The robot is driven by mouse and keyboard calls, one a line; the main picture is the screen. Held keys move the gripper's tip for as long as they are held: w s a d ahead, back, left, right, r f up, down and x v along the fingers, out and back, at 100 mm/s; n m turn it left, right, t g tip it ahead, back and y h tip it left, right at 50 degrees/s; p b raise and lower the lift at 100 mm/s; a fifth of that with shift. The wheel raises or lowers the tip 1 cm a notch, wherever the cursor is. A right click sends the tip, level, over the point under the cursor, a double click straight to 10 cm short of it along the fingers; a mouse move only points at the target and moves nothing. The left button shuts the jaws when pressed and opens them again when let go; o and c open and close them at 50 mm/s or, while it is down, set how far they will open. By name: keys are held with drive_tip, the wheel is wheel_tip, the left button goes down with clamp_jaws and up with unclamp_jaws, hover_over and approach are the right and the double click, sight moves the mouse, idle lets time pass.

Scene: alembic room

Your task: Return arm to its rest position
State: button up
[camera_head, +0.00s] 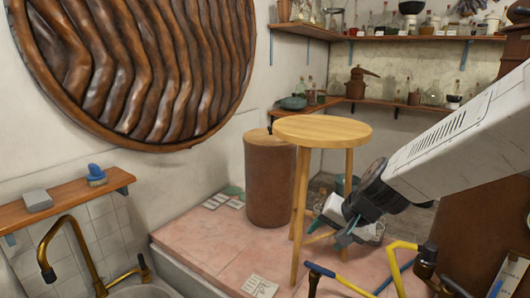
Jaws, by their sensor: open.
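My arm enters from the right edge and reaches toward the middle of the picture. My gripper (335,222) is at its end, pointing down and left, in front of the legs of a round wooden stool (322,131). The jaws are apart and I see nothing held between them. I cannot tell whether the gripper touches the stool leg behind it.
A brown barrel (270,180) stands behind the stool on a pink tiled platform (220,240). A basin with a brass tap (75,240) is at lower left. Yellow and blue tools (395,262) rise at lower right. Shelves (410,38) of bottles line the back.

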drive_tip(key=s+d+r+n+g+h, duration=0.1)
drive_tip(key=s+d, duration=0.3)
drive_tip(key=s, duration=0.4)
drive_tip(key=s+d+r+n+g+h, duration=0.1)
drive_tip(key=s+d+r, duration=0.3)
drive_tip(key=s, duration=0.5)
drive_tip(key=s+d+r+n+g+h, duration=0.1)
drive_tip(key=s+d+r+n+h, duration=0.1)
drive_tip(key=s, duration=0.6)
drive_tip(key=shift+s+d+r, duration=0.35)
drive_tip(key=shift+d+r, duration=0.4)
drive_tip(key=shift+d, duration=0.2)
